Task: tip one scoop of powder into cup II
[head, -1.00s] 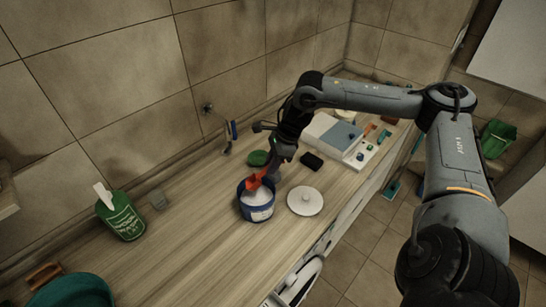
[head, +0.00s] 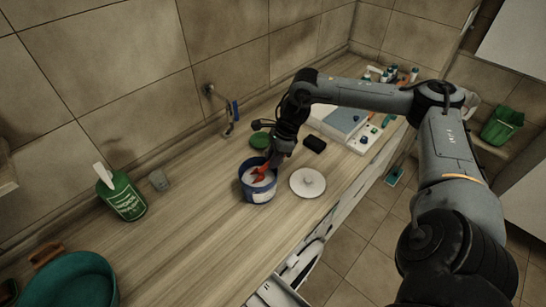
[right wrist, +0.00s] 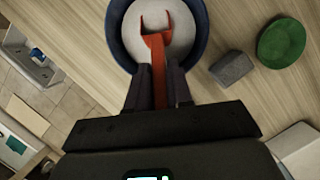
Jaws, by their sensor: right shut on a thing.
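A blue tub (head: 260,195) of white powder (head: 249,177) stands on the wooden counter. My right gripper (head: 277,160) is shut on the handle of an orange-red scoop (head: 260,173) above the tub's far right rim. The scoop's head is inside the tub, down at the powder. In the right wrist view the scoop (right wrist: 156,42) points into the tub (right wrist: 197,45), with white powder (right wrist: 130,25) around its head. My left gripper is not in view.
A white knobbed lid (head: 308,184) lies right of the tub. Behind are a green round thing (head: 260,140) and a dark block (head: 315,144). A green container (head: 122,197) and a teal basin (head: 75,280) are at the left. The counter between cup and tub is clear.

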